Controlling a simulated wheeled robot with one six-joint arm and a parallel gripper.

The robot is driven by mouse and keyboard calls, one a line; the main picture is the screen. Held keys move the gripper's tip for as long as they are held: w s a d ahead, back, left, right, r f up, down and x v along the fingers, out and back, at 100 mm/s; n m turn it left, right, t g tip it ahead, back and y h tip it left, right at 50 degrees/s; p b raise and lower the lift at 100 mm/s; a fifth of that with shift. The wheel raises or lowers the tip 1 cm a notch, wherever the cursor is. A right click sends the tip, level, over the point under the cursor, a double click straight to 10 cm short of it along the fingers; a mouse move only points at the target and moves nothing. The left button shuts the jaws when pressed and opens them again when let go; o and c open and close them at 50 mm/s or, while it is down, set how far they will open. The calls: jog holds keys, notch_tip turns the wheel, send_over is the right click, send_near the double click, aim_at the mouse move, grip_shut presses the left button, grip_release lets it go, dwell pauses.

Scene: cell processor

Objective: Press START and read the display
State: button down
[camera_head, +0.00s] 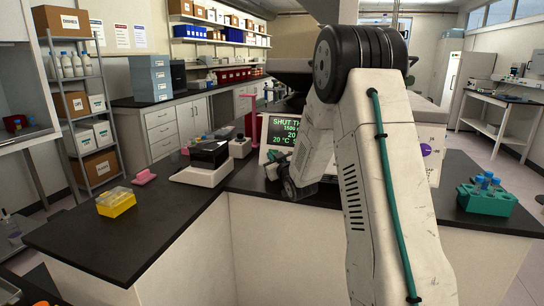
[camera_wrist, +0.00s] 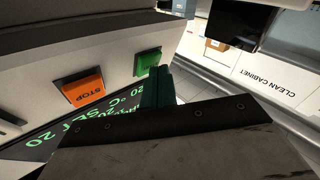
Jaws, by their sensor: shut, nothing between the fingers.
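The cell processor (camera_head: 270,160) stands on the dark bench, largely hidden behind my arm. Its display (camera_head: 284,130) shows green text: "SHUT TH…", a line starting "1500", and "20 °C"; my arm covers the rest. In the wrist view the display (camera_wrist: 42,148) is tilted and partly covered by my gripper. The green button (camera_wrist: 147,62) sits beside the orange STOP button (camera_wrist: 84,88); its label is too small to read. My gripper (camera_wrist: 162,70) is shut and empty, its dark green fingertips close beside the green button. I cannot tell whether they touch it.
A green tube rack (camera_head: 487,201) stands on the bench at right, and a yellow tip box (camera_head: 116,202) at left. A white device with a black top (camera_head: 207,160) and a pink stand (camera_head: 254,120) are left of the processor.

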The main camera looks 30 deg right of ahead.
dwell(0.3)
jog(key=shift+s+a+r, duration=0.2)
jog(key=shift+s+a, duration=0.25)
jog(key=shift+a, duration=0.1)
jog(key=shift+a, duration=0.1)
jog(key=shift+s+a+r, duration=0.25)
jog(key=shift+s+a, duration=0.25)
jog(key=shift+a, duration=0.1)
jog(key=shift+s+a+r, duration=0.3)
jog(key=shift+s+a, duration=0.15)
jog(key=shift+a, duration=0.15)
jog(key=shift+s+a+r, duration=0.25)
jog(key=shift+s+a, duration=0.25)
jog(key=shift+a, duration=0.1)
